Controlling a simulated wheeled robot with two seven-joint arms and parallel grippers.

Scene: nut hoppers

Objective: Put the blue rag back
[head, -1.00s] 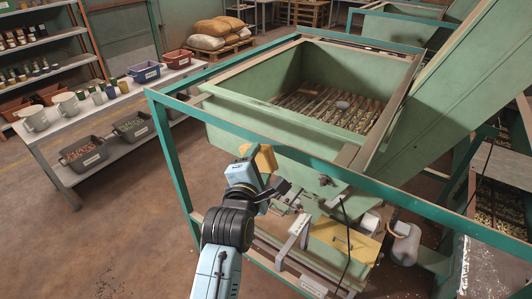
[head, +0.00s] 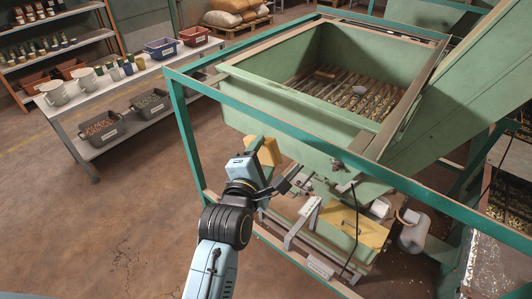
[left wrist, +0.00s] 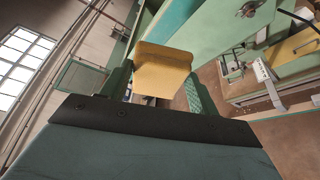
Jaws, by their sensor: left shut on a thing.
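My left gripper (head: 262,160) is in front of the near side of the green hopper (head: 275,108). It is shut on a yellow-tan, block-like piece (head: 268,151). In the left wrist view the same piece (left wrist: 163,72) sits between the two green-grey fingers, its broad face toward the camera. I cannot tell exactly what this piece is. No blue rag can be made out in either view. My right gripper is not in view.
A teal frame (head: 180,130) surrounds the hopper, with a yellow plate (head: 362,230) and a grey bracket (head: 302,222) below. The floor between (head: 130,200) is clear.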

